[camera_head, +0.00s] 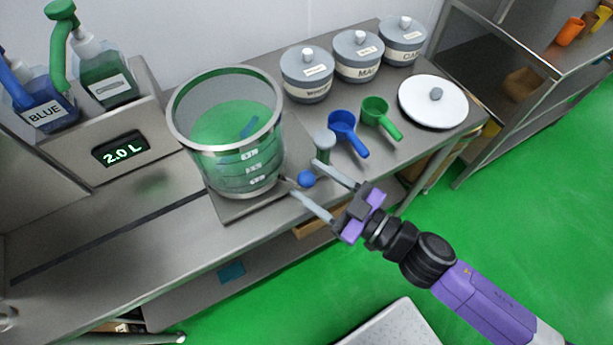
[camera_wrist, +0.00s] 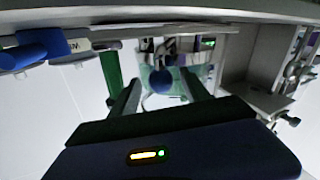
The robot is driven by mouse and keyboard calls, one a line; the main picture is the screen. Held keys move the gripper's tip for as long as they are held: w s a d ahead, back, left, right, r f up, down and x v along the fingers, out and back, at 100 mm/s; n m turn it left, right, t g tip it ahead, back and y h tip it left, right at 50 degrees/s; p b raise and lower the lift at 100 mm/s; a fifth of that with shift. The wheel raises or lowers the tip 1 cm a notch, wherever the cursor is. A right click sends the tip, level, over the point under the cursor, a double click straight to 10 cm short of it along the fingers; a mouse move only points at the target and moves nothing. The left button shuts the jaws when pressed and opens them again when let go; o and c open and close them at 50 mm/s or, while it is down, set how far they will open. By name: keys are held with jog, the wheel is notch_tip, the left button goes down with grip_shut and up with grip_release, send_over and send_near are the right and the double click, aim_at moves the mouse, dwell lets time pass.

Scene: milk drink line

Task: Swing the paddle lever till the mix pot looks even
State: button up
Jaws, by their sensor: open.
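The mix pot (camera_head: 228,165) is a clear vessel with a grey rim, standing on a plate at the bench's front edge. Its contents look green, with a blue patch (camera_head: 250,127) that may be the paddle or unmixed colour; I cannot tell. A blue ball knob (camera_head: 306,178), apparently the paddle lever's end, sticks out at the pot's lower right. My gripper (camera_head: 303,177) is open, with its two fingers on either side of the knob. In the wrist view the knob (camera_wrist: 162,82) shows between the fingers; contact is unclear.
A blue scoop (camera_head: 343,124), a green scoop (camera_head: 376,110) and a small grey-topped shaker (camera_head: 324,142) stand close behind my gripper. Lidded canisters (camera_head: 307,75) and a white lid (camera_head: 432,103) lie farther back. Dye bottles (camera_head: 45,110) and a 2.0 L display (camera_head: 120,149) are left.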

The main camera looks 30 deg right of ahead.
jog(key=b+v, duration=0.1)
jog(key=v, duration=0.4)
jog(key=shift+s+d, duration=0.15)
jog(key=shift+s, duration=0.2)
dwell(0.6)
